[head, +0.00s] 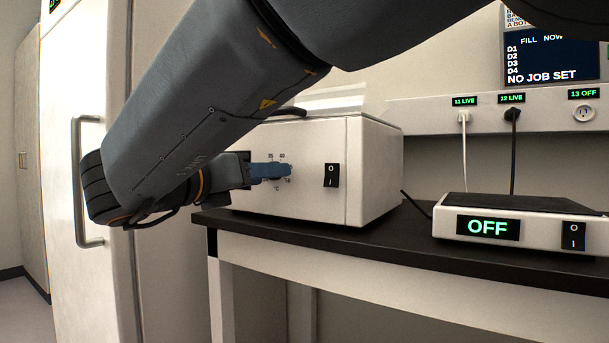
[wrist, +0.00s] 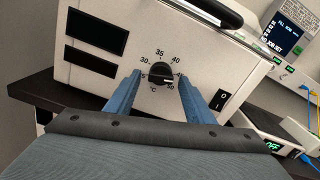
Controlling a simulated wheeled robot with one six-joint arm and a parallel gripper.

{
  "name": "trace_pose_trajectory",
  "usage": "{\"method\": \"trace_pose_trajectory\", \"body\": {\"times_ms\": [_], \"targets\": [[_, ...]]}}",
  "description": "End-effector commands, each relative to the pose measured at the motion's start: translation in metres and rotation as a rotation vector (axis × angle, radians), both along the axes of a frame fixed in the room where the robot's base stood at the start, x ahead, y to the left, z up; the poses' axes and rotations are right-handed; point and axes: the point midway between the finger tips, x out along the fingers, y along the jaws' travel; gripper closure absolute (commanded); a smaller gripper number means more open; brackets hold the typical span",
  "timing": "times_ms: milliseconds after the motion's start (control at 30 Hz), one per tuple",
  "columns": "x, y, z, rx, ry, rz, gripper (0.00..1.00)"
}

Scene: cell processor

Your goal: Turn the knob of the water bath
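The water bath (head: 366,175) is a white box on the dark bench, with a black rocker switch (head: 331,175) on its front. Its round black knob (wrist: 161,73) shows in the wrist view, inside a temperature scale with marks such as 30, 35 and 40. The knob's white pointer line lies toward the lower right, near the 50 mark. My gripper (wrist: 160,82) has its two blue fingers apart, one on each side of the knob, with visible gaps. In the head view my gripper (head: 287,171) is at the front panel and mostly covers the knob.
A low device reading OFF (head: 487,227) stands on the bench (head: 390,240) at right. Wall sockets (head: 583,113) with cables and a screen (head: 550,58) are behind. A tall white door with a handle (head: 78,180) is at left, close to my arm.

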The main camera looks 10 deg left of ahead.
Motion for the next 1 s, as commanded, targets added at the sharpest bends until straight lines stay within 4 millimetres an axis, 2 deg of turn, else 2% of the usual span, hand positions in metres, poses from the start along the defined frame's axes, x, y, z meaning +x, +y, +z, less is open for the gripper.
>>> {"method": "trace_pose_trajectory", "body": {"times_ms": [267, 367, 700, 1000], "targets": [[-0.002, 0.001, 0.002, 0.001, -0.002, 0.001, 0.52], [-0.011, 0.006, 0.002, 0.001, -0.003, 0.004, 0.52], [-0.06, 0.026, 0.001, 0.0, -0.001, 0.004, 0.52], [-0.073, 0.03, 0.001, 0.001, -0.001, 0.001, 0.52]]}}
